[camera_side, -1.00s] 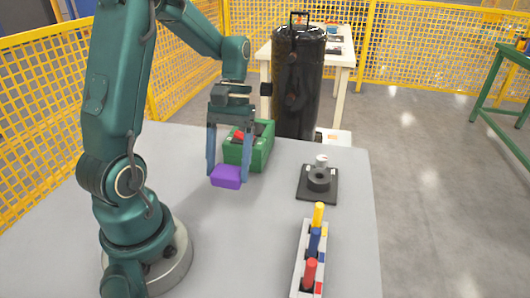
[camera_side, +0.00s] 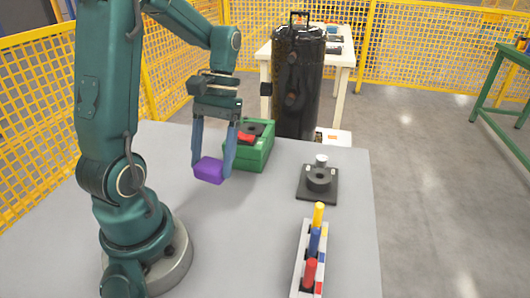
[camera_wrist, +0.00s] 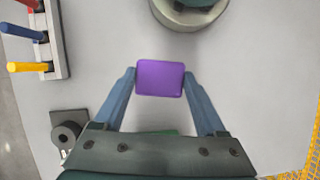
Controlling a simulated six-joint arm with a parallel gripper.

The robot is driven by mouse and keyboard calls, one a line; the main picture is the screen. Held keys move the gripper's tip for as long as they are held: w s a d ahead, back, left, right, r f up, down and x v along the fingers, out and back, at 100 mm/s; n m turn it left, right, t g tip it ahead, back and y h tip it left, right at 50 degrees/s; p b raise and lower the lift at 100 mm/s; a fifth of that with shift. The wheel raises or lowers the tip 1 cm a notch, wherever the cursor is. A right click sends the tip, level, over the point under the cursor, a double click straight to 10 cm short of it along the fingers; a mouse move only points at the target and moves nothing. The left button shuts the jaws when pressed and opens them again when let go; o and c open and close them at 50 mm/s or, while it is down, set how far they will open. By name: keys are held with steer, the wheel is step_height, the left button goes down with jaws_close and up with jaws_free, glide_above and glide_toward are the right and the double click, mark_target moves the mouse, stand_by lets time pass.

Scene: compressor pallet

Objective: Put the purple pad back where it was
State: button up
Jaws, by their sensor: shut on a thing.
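The purple pad (camera_side: 209,170) is a small block held between the two blue-grey fingers of my gripper (camera_side: 211,167). In the side view it hangs in front and to the left of the green box and looks slightly tilted. In the wrist view the pad (camera_wrist: 160,78) spans the gap between the fingertips of my gripper (camera_wrist: 160,80). The side view does not clearly tell how high the pad is above the table.
A green box (camera_side: 262,156) with red and black items on top stands behind the pad. A black fixture (camera_side: 318,192) and a white rack (camera_side: 303,262) with yellow, blue and red pegs are to the right. The grey table (camera_side: 250,230) is clear in front.

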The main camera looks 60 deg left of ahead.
steer(key=s+a+r+n, duration=0.25)
steer(key=s+a, duration=0.25)
steer(key=s, duration=0.3)
steer(key=shift+m+t, duration=0.3)
steer(key=shift+m, duration=0.05)
steer(key=w+d+f, duration=0.2)
steer(key=d, duration=0.1)
steer(key=w+d+f, duration=0.2)
steer(key=w+d, duration=0.1)
steer(key=w+d+f, duration=0.2)
steer(key=d+f, duration=0.1)
steer(key=shift+w+d, duration=0.15)
steer(key=shift+w, duration=0.15)
steer(key=shift+f, duration=2)
steer(key=o, duration=1.2)
steer(key=shift+f, duration=0.1)
steer(key=shift+o, duration=0.2)
